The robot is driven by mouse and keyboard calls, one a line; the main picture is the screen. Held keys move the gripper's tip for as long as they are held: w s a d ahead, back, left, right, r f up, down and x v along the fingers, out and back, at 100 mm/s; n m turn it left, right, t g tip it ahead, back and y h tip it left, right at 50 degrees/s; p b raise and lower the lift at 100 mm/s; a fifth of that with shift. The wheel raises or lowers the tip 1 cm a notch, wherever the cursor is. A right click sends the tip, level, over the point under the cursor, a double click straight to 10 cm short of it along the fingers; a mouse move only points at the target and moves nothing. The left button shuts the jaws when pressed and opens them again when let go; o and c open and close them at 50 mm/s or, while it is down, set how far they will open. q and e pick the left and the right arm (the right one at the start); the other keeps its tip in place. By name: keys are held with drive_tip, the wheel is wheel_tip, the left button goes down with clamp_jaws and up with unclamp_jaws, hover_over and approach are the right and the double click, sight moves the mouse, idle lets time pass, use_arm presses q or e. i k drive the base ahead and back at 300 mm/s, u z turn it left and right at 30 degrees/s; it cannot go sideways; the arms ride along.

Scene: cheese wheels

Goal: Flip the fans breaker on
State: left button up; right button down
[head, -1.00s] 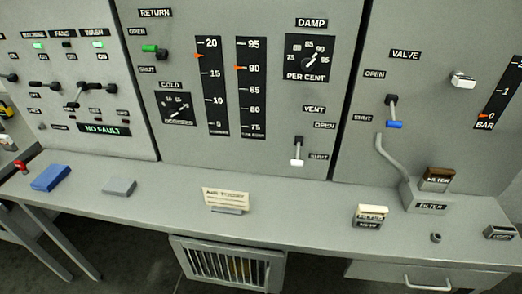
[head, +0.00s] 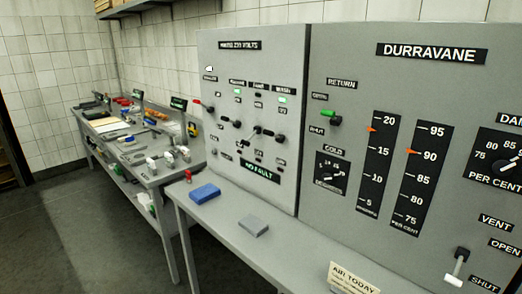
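The breaker panel (head: 225,168) is the left grey panel in the head view, under a volts label. It has a row of breakers with small labels for machine, fans and wash. The fans label (head: 258,85) is in the middle, and the lamp (head: 258,94) below it looks dark. The machine lamp (head: 237,91) and wash lamp (head: 283,99) glow green. Dark breaker levers sit below; the fans lever (head: 257,130) is small, and its exact position is hard to tell. A display (head: 261,171) reads "NO FAULT". Neither gripper is in view.
A grey desk ledge (head: 222,220) runs below the panels, with a blue block (head: 204,192) and a grey block (head: 254,227) on it. A cluttered workbench (head: 150,180) stands to the left. The floor (head: 70,235) in front of it is clear. The Durravane panel (head: 360,80) is right.

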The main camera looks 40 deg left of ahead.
sight(249, 138)
drive_tip(key=u, duration=0.9)
drive_tip(key=k, duration=0.3)
